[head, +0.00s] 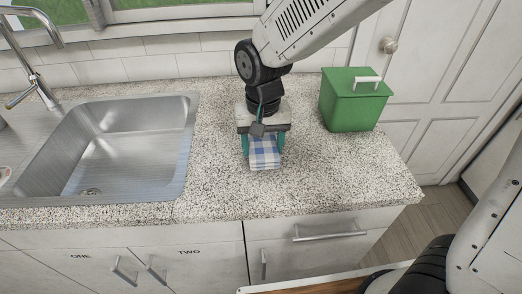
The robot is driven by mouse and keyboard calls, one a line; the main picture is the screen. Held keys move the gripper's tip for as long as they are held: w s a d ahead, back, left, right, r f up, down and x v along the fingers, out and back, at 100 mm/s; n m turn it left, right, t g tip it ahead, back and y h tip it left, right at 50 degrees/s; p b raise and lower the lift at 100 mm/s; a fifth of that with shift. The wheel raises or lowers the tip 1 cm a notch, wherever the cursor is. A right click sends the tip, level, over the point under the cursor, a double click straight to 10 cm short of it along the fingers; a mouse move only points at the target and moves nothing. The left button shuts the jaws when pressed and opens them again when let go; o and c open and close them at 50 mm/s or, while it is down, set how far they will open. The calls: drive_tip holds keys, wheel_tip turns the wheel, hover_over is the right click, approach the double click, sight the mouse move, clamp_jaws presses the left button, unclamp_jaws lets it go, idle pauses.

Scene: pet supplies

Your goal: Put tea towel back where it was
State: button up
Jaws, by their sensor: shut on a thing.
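The tea towel (264,154) is a folded blue and white checked cloth over the speckled countertop, between the sink and the green bin. My gripper (263,150) points down from above and is shut on the towel, with a teal finger on each side of it. The gripper body hides the towel's far part. I cannot tell whether the towel's underside touches the counter.
A steel sink (183,180) with a tap (38,85) is on the left. A green lidded bin (351,112) with a white handle stands on the right. The counter (330,180) is clear in front. Cabinets labelled ONE (79,257) and TWO (189,252) are below.

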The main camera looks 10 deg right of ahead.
sight(261, 141)
drive_tip(key=shift+w+a+f, duration=0.1)
drive_tip(key=shift+w+f, duration=0.1)
drive_tip(key=shift+f, duration=0.6)
drive_tip(key=shift+w+f, duration=0.2)
drive_tip(key=shift+f, duration=0.6)
drive_tip(key=shift+f, duration=0.1)
drive_tip(key=o, duration=0.9)
drive_tip(key=shift+o, duration=0.2)
drive_tip(key=shift+f, duration=0.1)
drive_tip(key=r, duration=0.7)
drive_tip(key=shift+w+a+r, duration=0.15)
drive_tip(key=shift+w+r, duration=0.05)
drive_tip(key=shift+r, duration=0.35)
drive_tip(key=s+d+r, duration=0.4)
drive_tip(key=d, duration=0.3)
drive_tip(key=s+d+r, duration=0.4)
drive_tip(key=s+d, duration=0.1)
drive_tip(key=d, duration=0.2)
drive_tip(key=s+d+t, duration=0.1)
drive_tip(key=s+d, duration=0.6)
drive_tip(key=s, duration=0.3)
drive_tip(key=shift+s+r, duration=0.25)
